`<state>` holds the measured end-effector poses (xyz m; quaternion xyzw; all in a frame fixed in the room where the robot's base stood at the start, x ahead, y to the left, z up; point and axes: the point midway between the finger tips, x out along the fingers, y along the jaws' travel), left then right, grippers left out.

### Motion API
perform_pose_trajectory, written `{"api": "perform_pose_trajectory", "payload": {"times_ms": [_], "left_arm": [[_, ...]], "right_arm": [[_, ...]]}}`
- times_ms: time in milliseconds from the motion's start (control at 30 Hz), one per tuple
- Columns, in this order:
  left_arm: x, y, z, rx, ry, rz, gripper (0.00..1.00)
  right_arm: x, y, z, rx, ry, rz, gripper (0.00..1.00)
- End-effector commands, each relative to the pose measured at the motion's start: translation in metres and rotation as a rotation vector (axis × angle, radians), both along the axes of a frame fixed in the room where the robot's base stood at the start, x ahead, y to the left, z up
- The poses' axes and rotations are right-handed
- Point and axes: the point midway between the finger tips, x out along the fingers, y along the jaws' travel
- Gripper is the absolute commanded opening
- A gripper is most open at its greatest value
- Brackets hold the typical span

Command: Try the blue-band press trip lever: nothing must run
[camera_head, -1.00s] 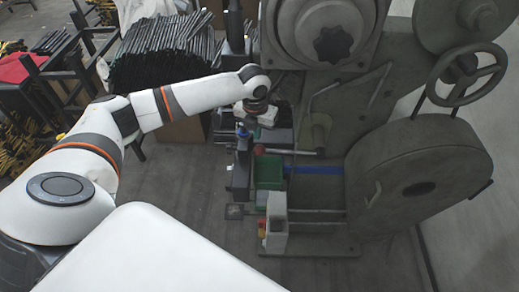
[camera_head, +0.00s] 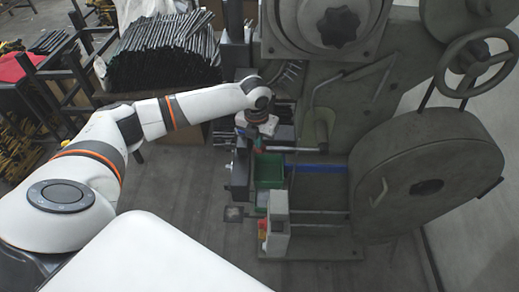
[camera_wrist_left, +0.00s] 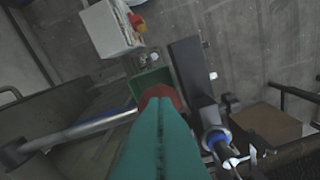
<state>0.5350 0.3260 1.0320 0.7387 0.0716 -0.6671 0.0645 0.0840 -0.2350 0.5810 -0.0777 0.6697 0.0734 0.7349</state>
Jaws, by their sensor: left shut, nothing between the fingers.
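The press with the blue band (camera_head: 320,169) across its base stands right of centre in the head view. Its trip lever (camera_head: 292,149) is a pale rod reaching left from the machine; in the left wrist view the rod (camera_wrist_left: 85,131) runs in from the left. A red knob (camera_wrist_left: 160,93) shows at the rod's right end. My left gripper (camera_head: 257,137) is over that end. Its green fingers (camera_wrist_left: 160,112) are shut and empty, with the tips overlapping the knob in the left wrist view. I cannot tell whether they touch it. My right gripper is out of view.
A green bin (camera_head: 269,172) sits below the lever. A pale control box (camera_head: 277,226) with red and yellow buttons stands in front. The large flywheel guard (camera_head: 425,180) is at right. A stack of dark rods (camera_head: 165,60) is behind my arm.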

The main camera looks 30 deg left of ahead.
Motion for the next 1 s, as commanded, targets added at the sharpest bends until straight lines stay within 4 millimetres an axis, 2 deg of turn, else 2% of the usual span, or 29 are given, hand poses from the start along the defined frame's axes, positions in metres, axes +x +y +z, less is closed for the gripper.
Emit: {"api": "perform_pose_trajectory", "payload": {"times_ms": [333,700,1000], "left_arm": [[-0.001,-0.001,-0.003,0.000,0.002,-0.001,0.00],[-0.001,-0.001,-0.043,-0.001,0.004,0.000,0.00],[-0.001,0.000,-0.045,0.001,0.004,-0.001,0.00]], "right_arm": [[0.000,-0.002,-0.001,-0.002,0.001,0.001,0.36],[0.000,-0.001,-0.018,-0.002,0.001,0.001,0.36],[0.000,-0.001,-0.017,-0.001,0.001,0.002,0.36]]}}
